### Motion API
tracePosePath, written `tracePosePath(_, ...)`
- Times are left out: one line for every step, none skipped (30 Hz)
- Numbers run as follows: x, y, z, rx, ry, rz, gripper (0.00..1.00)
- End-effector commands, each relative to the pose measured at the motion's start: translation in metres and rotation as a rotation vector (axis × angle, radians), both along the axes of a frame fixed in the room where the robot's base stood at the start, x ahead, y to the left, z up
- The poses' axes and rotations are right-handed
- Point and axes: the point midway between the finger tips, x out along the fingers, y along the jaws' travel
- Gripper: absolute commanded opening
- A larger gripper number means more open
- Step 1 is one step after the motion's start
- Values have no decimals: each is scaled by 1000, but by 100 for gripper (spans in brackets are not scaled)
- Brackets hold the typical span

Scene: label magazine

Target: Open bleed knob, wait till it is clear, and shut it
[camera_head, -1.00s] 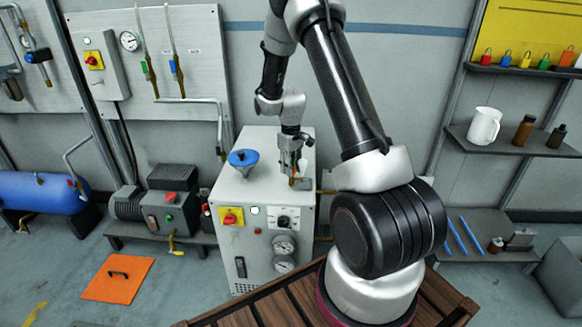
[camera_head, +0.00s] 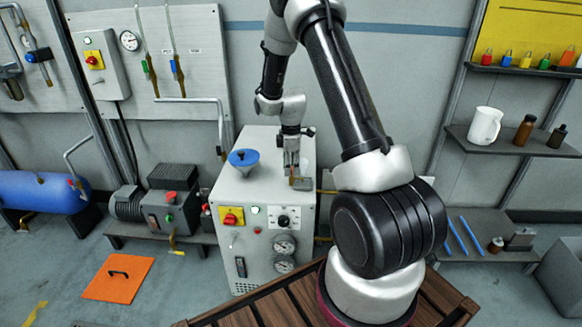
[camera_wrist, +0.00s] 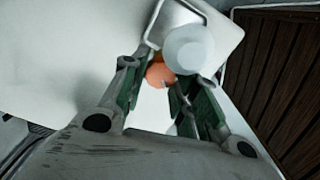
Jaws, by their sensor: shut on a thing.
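The pale grey machine cabinet (camera_head: 264,190) stands in the middle of the head view. My gripper (camera_head: 291,168) points down over the right side of its top. In the wrist view my gripper (camera_wrist: 160,92) has its green-padded fingers on both sides of a rounded orange knob (camera_wrist: 159,72), which I take for the bleed knob. The fingers are shut on it, though the contact is partly hidden. A white, translucent round thing (camera_wrist: 188,48) sits just beyond the knob. I cannot tell whether it is clear or what flows in it.
A blue funnel (camera_head: 243,158) stands on the cabinet top, left of my gripper. The cabinet front carries a red-and-yellow switch (camera_head: 231,217) and gauges (camera_head: 284,246). A bent pipe (camera_head: 219,118) runs behind the cabinet. A wooden slatted surface (camera_head: 270,309) lies in front.

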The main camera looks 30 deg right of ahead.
Motion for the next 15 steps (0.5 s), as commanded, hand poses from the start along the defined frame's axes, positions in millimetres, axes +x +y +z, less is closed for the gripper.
tracePosePath(1, 0, 1, -1, -2, 29, 6)
tracePosePath(1, 0, 1, -1, -2, 47, 6)
tracePosePath(1, 0, 1, -1, -2, 68, 6)
tracePosePath(1, 0, 1, -1, -3, 83, 6)
tracePosePath(1, 0, 1, -1, -3, 97, 6)
tracePosePath(1, 0, 1, -1, -3, 114, 6)
tracePosePath(1, 0, 1, -1, -3, 125, 6)
tracePosePath(1, 0, 1, -1, -3, 136, 6)
tracePosePath(1, 0, 1, -1, -3, 147, 6)
tracePosePath(1, 0, 1, -1, -3, 155, 6)
tracePosePath(0, 0, 1, -1, -3, 163, 6)
tracePosePath(0, 0, 1, -1, -3, 170, 6)
tracePosePath(0, 0, 1, -1, -3, 174, 6)
tracePosePath(0, 0, 1, -1, -3, 178, 6)
tracePosePath(0, 0, 1, -1, -3, 183, 6)
